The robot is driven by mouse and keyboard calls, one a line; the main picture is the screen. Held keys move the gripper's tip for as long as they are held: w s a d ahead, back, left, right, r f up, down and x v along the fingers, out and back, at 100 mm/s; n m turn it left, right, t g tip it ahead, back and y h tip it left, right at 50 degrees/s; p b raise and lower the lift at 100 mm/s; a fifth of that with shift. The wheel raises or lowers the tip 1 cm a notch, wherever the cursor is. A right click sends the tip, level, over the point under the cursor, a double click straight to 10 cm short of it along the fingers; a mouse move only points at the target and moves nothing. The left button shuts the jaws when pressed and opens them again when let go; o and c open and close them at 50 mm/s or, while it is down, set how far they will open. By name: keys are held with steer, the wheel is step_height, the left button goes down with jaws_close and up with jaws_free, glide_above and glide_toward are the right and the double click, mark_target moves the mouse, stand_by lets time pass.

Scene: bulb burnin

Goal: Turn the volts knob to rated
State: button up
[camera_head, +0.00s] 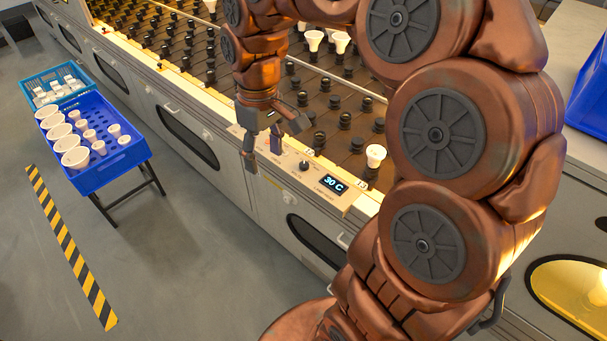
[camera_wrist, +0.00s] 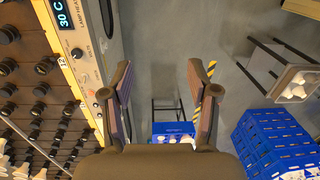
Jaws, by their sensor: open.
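A pale control panel (camera_head: 318,179) on the front rail of the rack carries a lit display (camera_head: 334,184) reading 30 C and a small dark knob (camera_head: 303,166) left of it. The knob also shows in the wrist view (camera_wrist: 77,53), left of my fingers. The lettering is too small to tell whether this is the volts knob or where it points. My gripper (camera_head: 276,146) is above the panel's left part, fingers spread, apart from that knob. In the wrist view the gripper (camera_wrist: 160,78) is open and empty; the fingers hide part of the panel.
The rack (camera_head: 335,90) behind the panel holds rows of dark sockets and a few white bulbs, one (camera_head: 375,155) close to the panel. A blue crate (camera_head: 110,165) of white bulbs stands on a low stand at left. The floor between is clear, with a striped line (camera_head: 72,248).

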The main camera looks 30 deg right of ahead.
steer(key=w+d+f+b, duration=0.7)
steer(key=w+d+f, duration=0.1)
steer(key=w+f, duration=0.25)
steer(key=b, duration=0.7)
glide_above(304, 164)
steer(key=shift+m+t+h, duration=0.3)
steer(key=shift+m, duration=0.1)
steer(key=f, duration=1)
steer(key=shift+a+f, duration=0.15)
steer(key=shift+a, duration=0.25)
steer(key=shift+d+f, duration=0.2)
steer(key=shift+d, duration=0.15)
steer(key=shift+d+f, duration=0.15)
steer(key=shift+f, duration=0.1)
step_height(304, 164, down, 7)
steer(key=shift+f, duration=0.15)
jaws_close()
